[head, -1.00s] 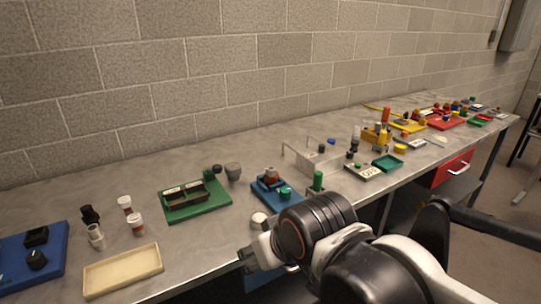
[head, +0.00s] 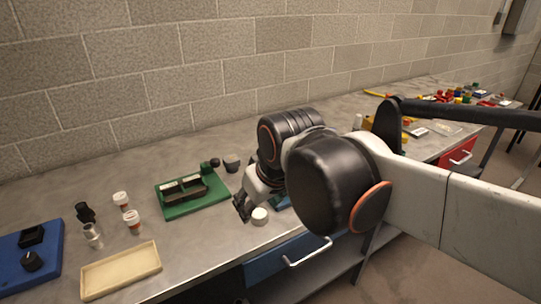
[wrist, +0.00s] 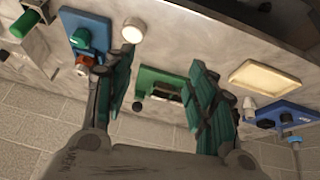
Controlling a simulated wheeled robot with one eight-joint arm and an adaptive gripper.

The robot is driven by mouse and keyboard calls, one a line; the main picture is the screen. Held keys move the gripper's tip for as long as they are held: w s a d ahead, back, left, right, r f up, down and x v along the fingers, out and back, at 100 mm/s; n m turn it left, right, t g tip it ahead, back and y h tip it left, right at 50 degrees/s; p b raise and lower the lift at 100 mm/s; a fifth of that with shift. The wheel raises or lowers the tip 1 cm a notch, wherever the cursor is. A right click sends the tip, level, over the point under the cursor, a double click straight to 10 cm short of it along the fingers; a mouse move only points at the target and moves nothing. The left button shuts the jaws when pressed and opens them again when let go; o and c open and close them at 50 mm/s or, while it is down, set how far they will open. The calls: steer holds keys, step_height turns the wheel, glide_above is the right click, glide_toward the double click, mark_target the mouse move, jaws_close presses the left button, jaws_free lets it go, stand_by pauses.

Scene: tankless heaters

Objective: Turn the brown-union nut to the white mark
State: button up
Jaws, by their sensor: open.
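A blue board (wrist: 88,22) with a teal-green part (wrist: 80,38) and a brown-orange part (wrist: 85,62) shows at the upper left of the wrist view. The brown part looks like the brown union; its nut and a white mark are too small to make out. In the head view my arm hides most of this board, leaving a blue sliver (head: 282,203). My gripper (head: 242,207) is open and empty above the bench. In the wrist view its fingers (wrist: 163,92) stand apart, the left one overlapping the space beside the brown part.
A round white-topped piece (head: 260,215) sits near the bench's front edge. A green board (head: 190,194) with a dark fixture lies left of my gripper. A brick wall (head: 150,80) backs the bench.

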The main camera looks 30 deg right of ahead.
steer(key=w+d+r+n+g+p, duration=0.25)
steer(key=w+d+r, duration=0.2)
steer(key=w, duration=0.55)
steer(key=w+d+r+n+g+p, duration=0.1)
steer(key=w+d+r+g+p, duration=0.2)
steer(key=w+d, duration=0.45)
steer(key=w+d+f+n+p, duration=0.1)
steer(key=w+d+f+p, duration=0.4)
steer(key=w, duration=0.4)
steer(key=f+b, duration=0.1)
steer(key=f, duration=0.3)
steer(key=f+b, duration=0.2)
steer(key=f, duration=0.2)
steer(key=d+f+b, duration=0.1)
steer(key=f+b, duration=0.1)
steer(key=f, duration=0.2)
steer(key=shift+s+f, duration=0.2)
steer(key=shift+f, duration=0.15)
steer(key=c, duration=1.1)
